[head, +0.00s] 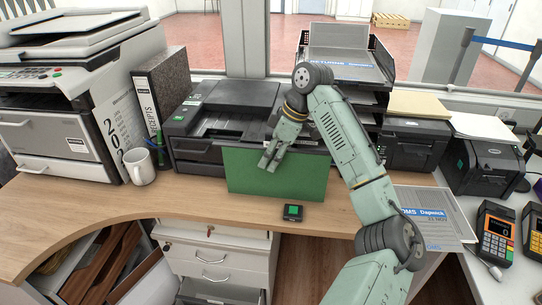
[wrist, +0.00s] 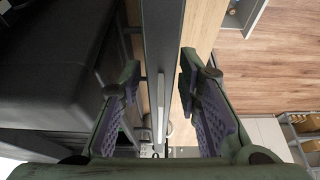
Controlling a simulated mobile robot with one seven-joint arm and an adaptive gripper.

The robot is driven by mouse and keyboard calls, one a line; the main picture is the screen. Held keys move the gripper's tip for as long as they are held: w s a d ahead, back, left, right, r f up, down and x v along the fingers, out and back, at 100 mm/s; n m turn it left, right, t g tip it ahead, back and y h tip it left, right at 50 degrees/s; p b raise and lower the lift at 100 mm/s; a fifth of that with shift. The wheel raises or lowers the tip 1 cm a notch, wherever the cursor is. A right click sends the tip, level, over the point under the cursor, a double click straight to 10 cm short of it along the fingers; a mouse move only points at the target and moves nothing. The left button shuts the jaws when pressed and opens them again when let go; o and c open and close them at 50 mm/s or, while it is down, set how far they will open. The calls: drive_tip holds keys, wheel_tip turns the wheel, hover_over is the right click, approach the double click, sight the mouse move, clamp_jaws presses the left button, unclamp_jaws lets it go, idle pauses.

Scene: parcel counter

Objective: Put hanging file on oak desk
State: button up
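The hanging file (head: 275,175) is a flat green sheet, upright in front of the black printer. Its lower edge is at or just above the oak desk (head: 200,196); I cannot tell if it touches. My gripper (head: 272,152) is at the file's upper part. In the wrist view the file shows edge-on as a dark strip (wrist: 163,50) between the two fingers of my gripper (wrist: 163,112). Gaps show between the strip and both purple finger pads, so the gripper is open around it. The oak desk also shows in the wrist view (wrist: 203,32).
The black printer (head: 235,100) stands close behind the file. A white mug (head: 140,166) and a receipts binder (head: 165,85) are to the left. A small dark device with a green screen (head: 293,212) lies in front. An acrylic sign (head: 430,222) is at right. Bare desk lies left of the file.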

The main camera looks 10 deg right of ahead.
drive_tip(key=b+v, duration=0.1)
drive_tip(key=v, duration=1.1)
drive_tip(key=shift+d+r, duration=0.1)
drive_tip(key=shift+r, duration=0.05)
